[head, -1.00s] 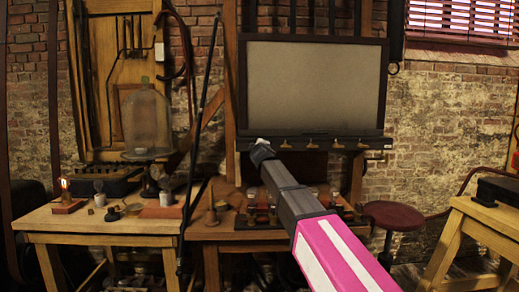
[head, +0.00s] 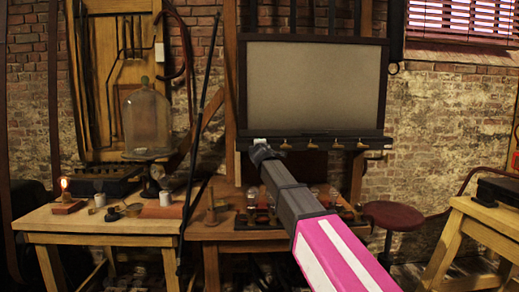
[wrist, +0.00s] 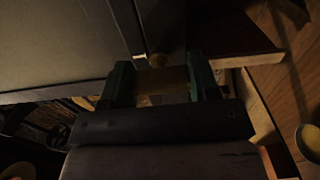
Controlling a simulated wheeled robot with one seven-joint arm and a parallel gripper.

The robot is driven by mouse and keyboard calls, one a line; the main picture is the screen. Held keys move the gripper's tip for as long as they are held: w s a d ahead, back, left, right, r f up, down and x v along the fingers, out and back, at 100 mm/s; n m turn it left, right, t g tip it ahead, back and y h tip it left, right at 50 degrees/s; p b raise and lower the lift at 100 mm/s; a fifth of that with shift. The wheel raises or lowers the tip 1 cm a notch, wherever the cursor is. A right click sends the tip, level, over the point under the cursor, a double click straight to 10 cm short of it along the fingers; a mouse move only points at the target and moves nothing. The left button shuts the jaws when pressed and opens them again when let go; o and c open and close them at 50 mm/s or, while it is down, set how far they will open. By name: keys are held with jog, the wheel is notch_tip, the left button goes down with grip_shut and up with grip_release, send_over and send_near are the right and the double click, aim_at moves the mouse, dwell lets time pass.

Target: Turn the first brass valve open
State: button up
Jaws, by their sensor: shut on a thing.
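Brass valves sit in a row on the dark rail under the large grey panel (head: 312,85). Three brass valves (head: 285,145) show clear of my arm in the head view. My gripper (head: 262,152) is at the left end of that row, and its tip hides what is there. In the wrist view my gripper (wrist: 161,88) has its two dark green fingers on either side of a dim brass valve (wrist: 158,62), shut on it. The wrist view is dark, so the valve's handle angle cannot be told.
A dark ledge (head: 330,141) runs below the panel. The wooden bench (head: 225,233) below holds several jars and small items. A glass dome (head: 147,122) stands at left, a red stool (head: 392,215) at right. A dark pole leans left of the panel.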

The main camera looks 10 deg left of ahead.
jog(key=o, duration=0.9)
jog(key=v, duration=1.1)
